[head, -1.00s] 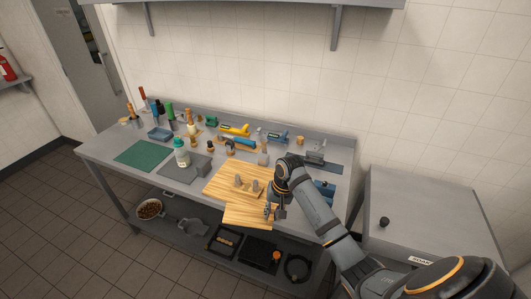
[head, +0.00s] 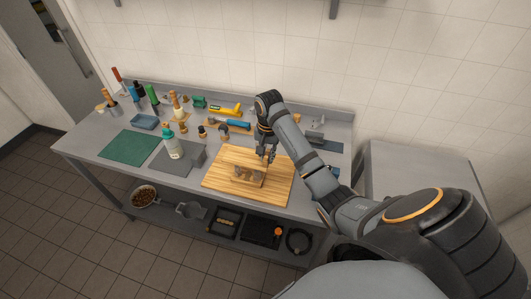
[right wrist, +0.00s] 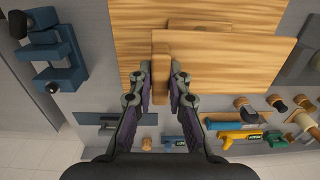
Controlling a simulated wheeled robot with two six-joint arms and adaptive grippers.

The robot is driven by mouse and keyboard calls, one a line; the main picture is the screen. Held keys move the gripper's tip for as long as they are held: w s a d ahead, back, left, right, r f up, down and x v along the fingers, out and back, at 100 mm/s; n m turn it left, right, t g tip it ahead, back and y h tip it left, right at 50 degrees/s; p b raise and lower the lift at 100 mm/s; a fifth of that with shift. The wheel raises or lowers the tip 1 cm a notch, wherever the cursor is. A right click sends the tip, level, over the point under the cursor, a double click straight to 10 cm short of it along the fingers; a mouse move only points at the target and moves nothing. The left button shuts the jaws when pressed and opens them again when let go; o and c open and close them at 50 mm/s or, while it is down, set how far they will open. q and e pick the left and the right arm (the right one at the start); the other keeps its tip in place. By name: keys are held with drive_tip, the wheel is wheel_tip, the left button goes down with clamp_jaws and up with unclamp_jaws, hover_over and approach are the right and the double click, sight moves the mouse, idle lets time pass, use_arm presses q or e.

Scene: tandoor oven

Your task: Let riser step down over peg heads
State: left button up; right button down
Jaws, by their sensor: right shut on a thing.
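My right gripper (head: 268,158) is over the right part of a pale wooden board (head: 270,190). In the right wrist view my right gripper (right wrist: 162,72) is shut on the narrow end of the riser (right wrist: 235,65), a flat striped wooden piece. The riser lies across that view above the board (right wrist: 128,28). In the head view it blends with the board. A small wooden block with two greyish peg heads (head: 240,170) stands on the board, left of the gripper. The gap between riser and peg heads cannot be told. My left gripper is not in view.
A yellow tool (head: 225,110) and other tools line the back. A green mat (head: 129,148) lies far left, mostly clear. A lower shelf holds trays and a bowl (head: 143,196).

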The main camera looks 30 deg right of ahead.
drive_tip(key=shift+r, duration=0.1)
drive_tip(key=shift+w+a+p, duration=0.1)
drive_tip(key=shift+w+p, duration=0.5)
drive_tip(key=shift+p, duration=0.1)
wheel_tip(320, 180, down, 2)
drive_tip(key=shift+w+f+b, duration=0.15)
drive_tip(key=shift+f+b, duration=0.1)
drive_tip(key=shift+b, duration=0.25)
drive_tip(key=shift+f, duration=0.3)
drive_tip(key=shift+s+f, duration=0.15)
drive_tip(key=shift+s, duration=0.05)
drive_tip(key=shift+p, duration=0.3)
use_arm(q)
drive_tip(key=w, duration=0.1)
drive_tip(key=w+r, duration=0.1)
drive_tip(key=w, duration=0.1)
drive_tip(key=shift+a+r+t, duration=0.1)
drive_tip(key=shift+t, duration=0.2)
